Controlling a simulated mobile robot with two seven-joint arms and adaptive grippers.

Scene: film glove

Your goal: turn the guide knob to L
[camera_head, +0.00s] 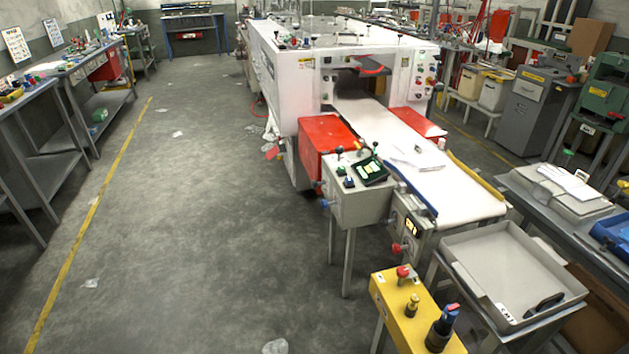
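I cannot tell which control is the guide knob, and no L mark is legible. A red knob (399,249) sits on the conveyor's side below a small lit display (411,227). A yellow box (405,313) in front carries a red button (403,272), a brass-coloured knob (411,305) and a dark control with a blue and red top (443,326). Neither of my grippers is in view.
A white machine (290,85) feeds a pale conveyor (440,190) with papers on it. A grey tray (510,265) holding a black-handled item stands at the conveyor's near end. Open floor (200,220) lies left of the machine, with workbenches along the left wall.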

